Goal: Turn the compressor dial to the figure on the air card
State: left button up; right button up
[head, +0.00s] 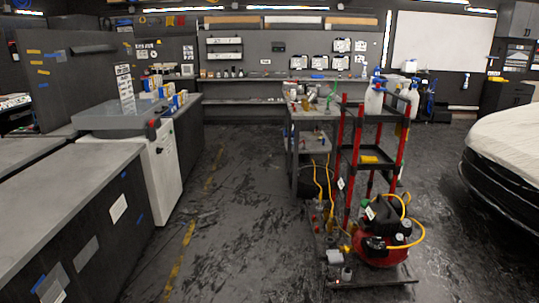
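The compressor (380,245) is a red tank with a dark top and a yellow hose. It stands low at the right on a dark wheeled base, beside the red-posted cart. Small round gauges or knobs (404,231) show on its right side, too small to read or to tell which is the dial. A small pale tag (369,213) hangs by the compressor and another pale tag (340,184) hangs on the cart post. I cannot read either or tell whether one is the air card. Neither of my grippers is in view.
The red-posted cart (346,155) holds spray bottles (374,101) on top. A grey work table (300,112) stands behind it. Counters (60,215) line the left. A covered car (510,150) is at the right. The floor aisle (235,220) is open.

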aim_at(376, 241)
jog(key=i+z, duration=0.15)
jog(key=i, duration=0.35)
jog(key=i+j+z, duration=0.15)
jog(key=i, duration=0.4)
jog(key=i+j+z, duration=0.15)
jog(key=i, duration=0.35)
jog(key=i+j+z, duration=0.1)
jog(key=i+j, duration=0.15)
jog(key=i, duration=0.25)
jog(key=i+j+z, duration=0.6)
jog(key=i+l+z, duration=0.1)
jog(key=z, duration=0.75)
jog(key=i+z, duration=0.25)
jog(key=z, duration=0.25)
jog(key=i+j+z, duration=0.1)
jog(key=i+z, duration=0.15)
jog(key=z, duration=0.25)
